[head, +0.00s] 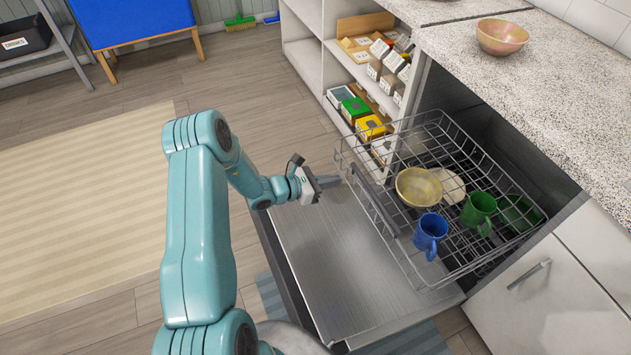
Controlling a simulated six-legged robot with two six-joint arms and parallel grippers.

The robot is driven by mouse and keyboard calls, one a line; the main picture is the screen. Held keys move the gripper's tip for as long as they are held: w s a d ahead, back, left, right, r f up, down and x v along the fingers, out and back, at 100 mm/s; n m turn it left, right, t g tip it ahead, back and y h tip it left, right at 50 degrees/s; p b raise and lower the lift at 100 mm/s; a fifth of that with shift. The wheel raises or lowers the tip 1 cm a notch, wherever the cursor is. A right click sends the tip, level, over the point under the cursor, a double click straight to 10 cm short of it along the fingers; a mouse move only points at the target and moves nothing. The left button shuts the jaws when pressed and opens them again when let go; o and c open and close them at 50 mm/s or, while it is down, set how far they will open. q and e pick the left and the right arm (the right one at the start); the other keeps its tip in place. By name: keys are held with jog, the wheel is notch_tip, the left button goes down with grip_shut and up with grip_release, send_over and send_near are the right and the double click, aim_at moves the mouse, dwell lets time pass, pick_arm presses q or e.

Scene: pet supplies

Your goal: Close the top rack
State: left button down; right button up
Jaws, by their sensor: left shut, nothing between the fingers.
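The top rack (437,133) is a grey wire basket pulled out of the dishwasher under the counter, over its lowered door (330,270). In it are a yellow bowl (417,188), a pale plate (450,187), a blue mug (431,233), a green mug (478,210) and another green dish (519,214). My left gripper (333,182) is shut and empty. It is just left of the rack's front edge, above the door, with its fingers pointing at the rack. I cannot tell whether it touches the wire. My right gripper is out of view.
The speckled counter (500,60) with a pink bowl (502,37) lies above the dishwasher. A white shelf (310,58) with several boxes stands behind the rack. A white cabinet (560,300) is at the lower right. The floor at left, with a striped rug (80,200), is clear.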

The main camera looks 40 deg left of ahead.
aim_at(359, 176)
pick_arm(q)
jog(key=x, duration=0.6)
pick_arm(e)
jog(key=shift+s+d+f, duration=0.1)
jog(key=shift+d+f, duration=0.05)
pick_arm(q)
jog(key=shift+d, duration=0.1)
